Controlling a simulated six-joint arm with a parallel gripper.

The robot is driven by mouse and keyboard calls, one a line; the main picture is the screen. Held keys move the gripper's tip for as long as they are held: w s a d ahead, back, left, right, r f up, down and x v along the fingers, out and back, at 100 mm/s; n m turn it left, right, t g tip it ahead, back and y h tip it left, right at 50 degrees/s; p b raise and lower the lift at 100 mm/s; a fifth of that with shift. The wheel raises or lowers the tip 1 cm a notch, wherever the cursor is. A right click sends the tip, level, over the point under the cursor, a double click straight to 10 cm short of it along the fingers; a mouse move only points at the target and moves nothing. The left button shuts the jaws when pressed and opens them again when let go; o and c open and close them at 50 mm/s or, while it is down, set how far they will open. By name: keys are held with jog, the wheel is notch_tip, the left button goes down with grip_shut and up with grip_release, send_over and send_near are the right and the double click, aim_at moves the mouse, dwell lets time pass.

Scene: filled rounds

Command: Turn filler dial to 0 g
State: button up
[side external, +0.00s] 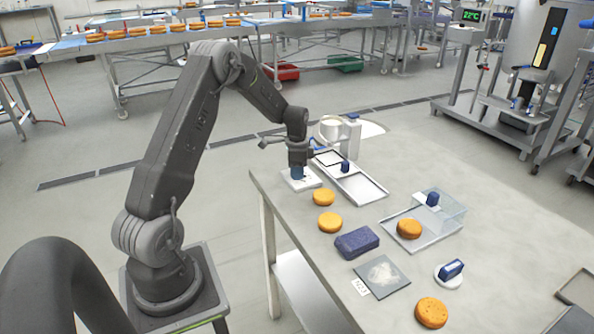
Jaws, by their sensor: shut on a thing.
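My gripper (297,165) points down at the far left corner of the table, over a small white base plate (312,181). It is shut on a blue knob (297,173), which appears to be the filler dial and sits on that plate. The fingers and knob are small here, and the dial's scale and setting cannot be read. The white filler (351,134) with a round bowl-like top stands just behind and right of the gripper, partly hidden by my arm.
A metal tray (368,193) with a blue-handled slide lies right of the gripper. Orange rounds (324,197), a dark blue block (357,242), a grey mat (383,275), a clear-covered tray (408,240) and a blue-handled white disc (448,281) are nearer.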

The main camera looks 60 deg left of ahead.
jog(key=n, duration=0.4)
jog(key=shift+n, duration=0.4)
jog(key=n, duration=1.5)
dwell(0.5)
jog(key=o, duration=0.9)
jog(key=shift+r, duration=0.1)
notch_tip(320, 180, up, 14)
jog(key=shift+f, duration=0.15)
